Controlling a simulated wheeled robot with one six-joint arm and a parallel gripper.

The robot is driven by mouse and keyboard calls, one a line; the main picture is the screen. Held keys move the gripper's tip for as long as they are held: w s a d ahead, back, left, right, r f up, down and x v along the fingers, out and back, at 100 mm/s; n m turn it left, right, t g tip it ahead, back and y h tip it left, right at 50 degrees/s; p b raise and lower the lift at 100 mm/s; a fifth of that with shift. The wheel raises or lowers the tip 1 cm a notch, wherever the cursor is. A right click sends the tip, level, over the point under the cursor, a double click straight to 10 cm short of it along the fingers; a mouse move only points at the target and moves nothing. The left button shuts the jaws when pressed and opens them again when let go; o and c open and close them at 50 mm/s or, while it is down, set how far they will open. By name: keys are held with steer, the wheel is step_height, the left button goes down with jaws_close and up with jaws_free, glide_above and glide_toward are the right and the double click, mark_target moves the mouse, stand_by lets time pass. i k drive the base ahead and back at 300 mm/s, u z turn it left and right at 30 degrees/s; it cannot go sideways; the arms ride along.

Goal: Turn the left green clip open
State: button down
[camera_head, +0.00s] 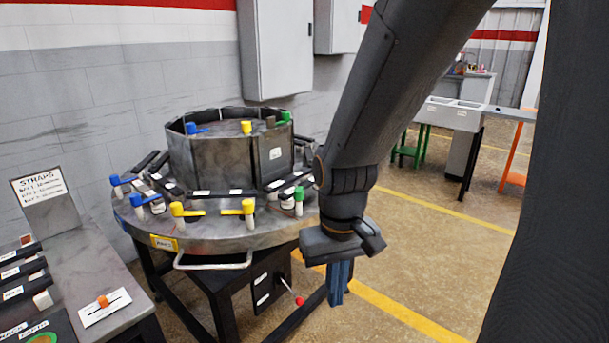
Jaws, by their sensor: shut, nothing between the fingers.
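A green clip (298,196) stands upright on a white post near the right side of the round grey table (235,236). It is the leftmost green clip I see on the table's rim; any green clip further right is hidden behind my arm. Another small green clip (286,116) sits on top of the dark drum (215,155). My gripper (340,292) points down with its fingers shut and empty. In the picture it is right of and below the rim's green clip, beyond the table's right edge and apart from it.
Blue clips (118,180) and yellow clips (180,210) stand along the rim, with black straps between. A handle (213,262) juts from the table front. A straps board (44,190) and side bench (85,270) are at left.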

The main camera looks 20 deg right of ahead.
mark_target(298, 192)
steer(key=u, duration=0.05)
steer(key=i, duration=0.85)
steer(key=u, duration=0.3)
